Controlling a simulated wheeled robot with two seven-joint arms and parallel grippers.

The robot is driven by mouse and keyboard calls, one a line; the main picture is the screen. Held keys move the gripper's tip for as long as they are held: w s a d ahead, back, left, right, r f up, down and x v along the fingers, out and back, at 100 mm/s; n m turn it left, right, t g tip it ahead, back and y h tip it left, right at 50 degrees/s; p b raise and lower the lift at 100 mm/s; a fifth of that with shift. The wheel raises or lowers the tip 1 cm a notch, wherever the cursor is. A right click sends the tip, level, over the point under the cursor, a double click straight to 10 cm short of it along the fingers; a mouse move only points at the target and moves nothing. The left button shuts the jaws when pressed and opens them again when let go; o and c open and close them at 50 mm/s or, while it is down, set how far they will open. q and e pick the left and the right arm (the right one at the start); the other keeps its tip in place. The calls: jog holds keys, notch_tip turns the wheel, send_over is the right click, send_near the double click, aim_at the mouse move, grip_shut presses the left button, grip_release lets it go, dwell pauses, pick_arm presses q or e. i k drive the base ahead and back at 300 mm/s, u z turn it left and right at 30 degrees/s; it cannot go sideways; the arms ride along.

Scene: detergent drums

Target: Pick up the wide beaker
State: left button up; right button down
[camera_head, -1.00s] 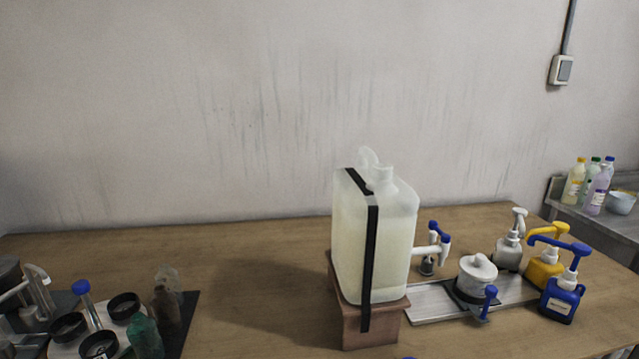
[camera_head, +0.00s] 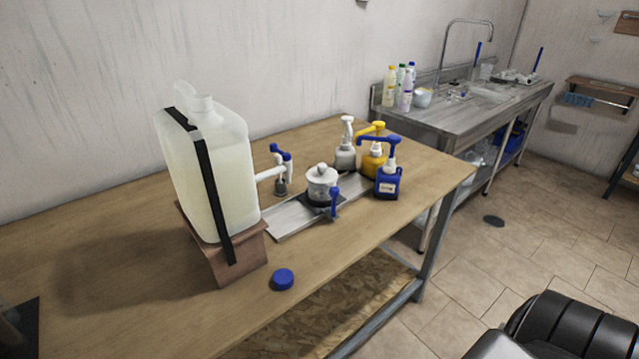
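I cannot pick out a wide beaker for certain in this view. A small clear vessel (camera_head: 486,71) stands at the back of the sink counter, too small to tell its shape. A lidded pot (camera_head: 322,184) with a white top and a blue-handled tap sits on the tray on the wooden table.
A large canister (camera_head: 228,170) with a black strap stands on a wooden block (camera_head: 240,262). Pump bottles, white (camera_head: 345,155), yellow (camera_head: 372,164) and blue (camera_head: 388,182), stand by the grey tray (camera_head: 290,218). A blue cap (camera_head: 283,279) lies near the table's front edge.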

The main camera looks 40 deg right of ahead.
aim_at(317, 193)
jog(key=k, duration=1.15)
jog(key=z, duration=0.85)
jog(key=i, duration=1.35)
jog(key=u, duration=0.75)
